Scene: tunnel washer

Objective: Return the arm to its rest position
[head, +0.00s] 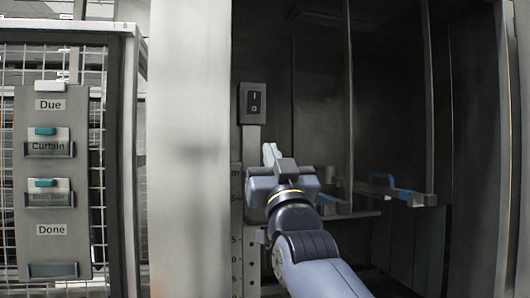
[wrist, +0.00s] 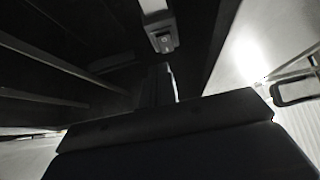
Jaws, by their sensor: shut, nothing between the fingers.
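My arm reaches up from the bottom of the head view, in front of a dark cabinet bay. My gripper (head: 270,154) is at its end, shut and empty, with its pale fingertips pointing up and away. It appears just below and to the right of a grey rocker switch box (head: 253,103) marked I and O. I cannot tell the exact gap between them. In the wrist view the switch box (wrist: 162,38) shows at the top, beyond the dark gripper body that fills the lower part.
A pale post (head: 188,150) stands left of the bay. A grey card board (head: 52,180) with Due, Curtain and Done labels hangs on wire mesh at the left. A shelf with blue-handled parts (head: 382,180) and upright bars lie behind and right of my arm.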

